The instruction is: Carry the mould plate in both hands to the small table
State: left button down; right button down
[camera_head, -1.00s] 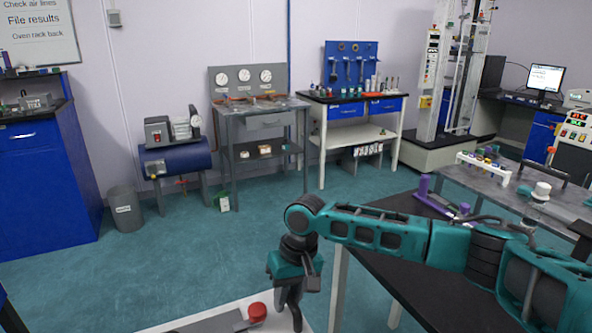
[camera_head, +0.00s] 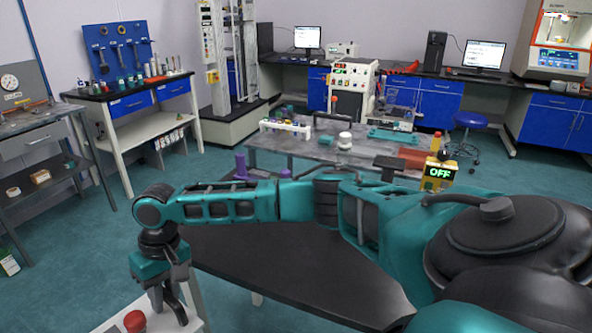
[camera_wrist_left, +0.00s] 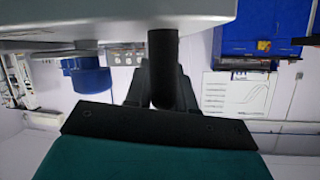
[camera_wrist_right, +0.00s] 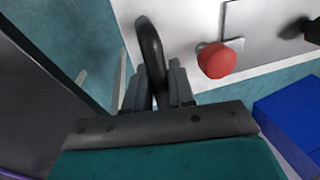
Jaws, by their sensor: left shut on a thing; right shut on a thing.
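The mould plate (camera_head: 113,329) is a pale slab with a red knob, at the bottom left of the head view and mostly cut off there. My right gripper (camera_head: 170,312) is shut on a dark handle at its edge. The right wrist view shows the fingers (camera_wrist_right: 158,88) around that black handle, beside the red knob on the plate (camera_wrist_right: 190,22). In the left wrist view my left gripper (camera_wrist_left: 163,85) is shut on another black handle under the plate (camera_wrist_left: 120,18), near a blue knob. The left gripper is outside the head view. I cannot tell which table is the small one.
A black-topped table (camera_head: 275,265) stands close by, partly behind my right arm. A workbench (camera_head: 130,100) stands at left. Teal floor is clear on the left.

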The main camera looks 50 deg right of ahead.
aim_at(292, 250)
jog(key=i+z, duration=0.3)
jog(key=i, duration=0.2)
jog(key=i+z, duration=0.25)
jog(key=i, duration=0.25)
jog(key=z, duration=2)
